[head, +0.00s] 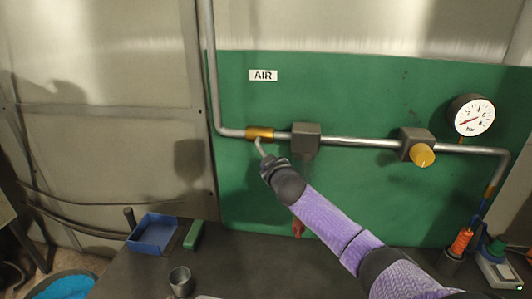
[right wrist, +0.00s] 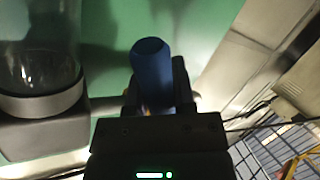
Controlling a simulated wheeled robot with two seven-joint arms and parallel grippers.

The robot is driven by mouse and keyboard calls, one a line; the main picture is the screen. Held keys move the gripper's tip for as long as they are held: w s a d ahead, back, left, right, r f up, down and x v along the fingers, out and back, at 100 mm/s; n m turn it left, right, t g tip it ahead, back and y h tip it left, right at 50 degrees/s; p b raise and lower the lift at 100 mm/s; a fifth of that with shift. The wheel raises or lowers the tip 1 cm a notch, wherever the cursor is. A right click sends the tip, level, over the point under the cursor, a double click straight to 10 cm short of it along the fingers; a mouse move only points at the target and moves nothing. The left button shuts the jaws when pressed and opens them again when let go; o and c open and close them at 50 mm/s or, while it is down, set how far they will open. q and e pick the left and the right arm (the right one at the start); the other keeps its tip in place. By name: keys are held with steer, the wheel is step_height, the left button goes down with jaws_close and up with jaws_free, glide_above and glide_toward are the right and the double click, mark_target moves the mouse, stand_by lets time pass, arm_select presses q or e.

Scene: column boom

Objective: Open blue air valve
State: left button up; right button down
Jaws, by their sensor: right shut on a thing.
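The brass valve body (head: 259,134) sits on the grey air pipe under the white AIR label (head: 263,76). My right gripper (head: 264,157) is just below the valve body, its arm reaching in from the lower right. In the right wrist view, a blue handle (right wrist: 152,72) stands between the fingers of my right gripper (right wrist: 157,90), which is shut on it. The blue handle cannot be made out in the head view. My left gripper is in neither view.
A grey block (head: 305,139) is on the pipe just right of the valve; a clear bowl (right wrist: 40,50) shows close by in the right wrist view. Further right are a yellow knob (head: 422,155) and a gauge (head: 474,115). A blue tray (head: 153,235) and metal cup (head: 180,281) stand below.

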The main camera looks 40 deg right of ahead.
steer(key=shift+s+d+r+n+p, duration=0.1)
steer(key=shift+s+r+n+p, duration=0.15)
steer(key=shift+p, duration=0.25)
steer(key=shift+f, duration=0.15)
steer(key=shift+c, duration=2.2)
jaws_free()
